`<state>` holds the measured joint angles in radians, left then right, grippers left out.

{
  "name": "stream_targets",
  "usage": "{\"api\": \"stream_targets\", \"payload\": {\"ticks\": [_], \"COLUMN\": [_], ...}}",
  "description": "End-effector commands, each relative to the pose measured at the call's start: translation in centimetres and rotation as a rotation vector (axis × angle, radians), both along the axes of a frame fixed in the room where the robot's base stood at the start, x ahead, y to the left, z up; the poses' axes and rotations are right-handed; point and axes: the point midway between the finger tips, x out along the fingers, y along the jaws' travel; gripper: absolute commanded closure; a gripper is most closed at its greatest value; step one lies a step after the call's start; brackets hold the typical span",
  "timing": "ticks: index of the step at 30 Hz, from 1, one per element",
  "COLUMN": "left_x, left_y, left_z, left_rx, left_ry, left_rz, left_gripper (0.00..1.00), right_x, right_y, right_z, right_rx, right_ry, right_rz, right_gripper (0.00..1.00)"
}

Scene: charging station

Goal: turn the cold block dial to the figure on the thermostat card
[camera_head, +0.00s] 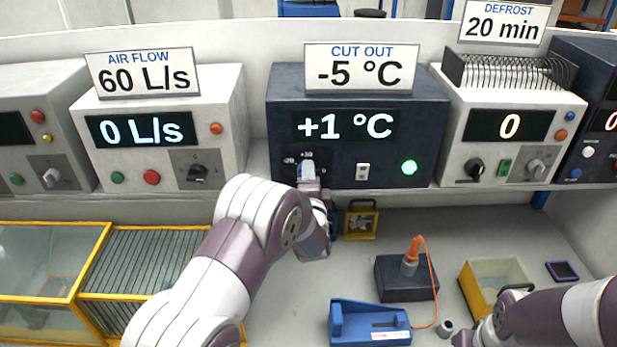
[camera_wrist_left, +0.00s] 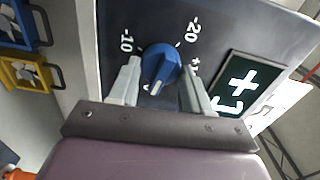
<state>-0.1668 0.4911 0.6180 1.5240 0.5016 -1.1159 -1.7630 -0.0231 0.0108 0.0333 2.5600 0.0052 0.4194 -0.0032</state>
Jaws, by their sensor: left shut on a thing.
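The cold block (camera_head: 400,120) is a dark navy box on the shelf. Its display (camera_head: 346,125) reads +1 °C. The card (camera_head: 360,68) on top reads CUT OUT -5 °C. The dial is blue, at the lower left of the box's front; in the left wrist view the dial (camera_wrist_left: 160,66) shows between the fingers, with marks -10 and -20 near it. Its pale pointer faces the bottom of that view. My left gripper (camera_wrist_left: 160,82) is shut on the dial, a finger on each side. In the head view my left gripper (camera_head: 308,178) partly hides the dial.
White AIR FLOW (camera_head: 160,130) and DEFROST (camera_head: 505,130) units stand on either side. Below are a yellow-framed tank, a blue tool (camera_head: 368,322) and a dark box (camera_head: 407,280) with an orange cable.

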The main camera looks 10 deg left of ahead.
Motion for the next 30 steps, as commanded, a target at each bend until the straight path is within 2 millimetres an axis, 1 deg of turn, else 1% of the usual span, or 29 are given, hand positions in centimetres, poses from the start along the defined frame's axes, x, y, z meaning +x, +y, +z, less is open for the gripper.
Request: {"api": "stream_targets", "payload": {"ticks": [18, 24, 30], "left_x": [0.0, 0.0, 0.0], "left_y": [0.1, 0.1, 0.1], "left_z": [-0.2, -0.3, -0.3], "left_rx": [0.541, 0.673, 0.76], "left_ry": [0.156, 0.193, 0.219], "left_rz": [0.0, 0.0, 0.001], "left_gripper": [0.83, 0.83, 0.83], "right_x": [0.0, 0.0, 0.0], "right_y": [0.0, 0.0, 0.0], "right_z": [1.1, 1.4, 1.5], "right_rx": [0.0, 0.0, 0.0], "right_ry": [0.0, 0.0, 0.0], "right_rz": [0.0, 0.0, 0.0], "right_gripper": [1.0, 1.0, 1.0]}}
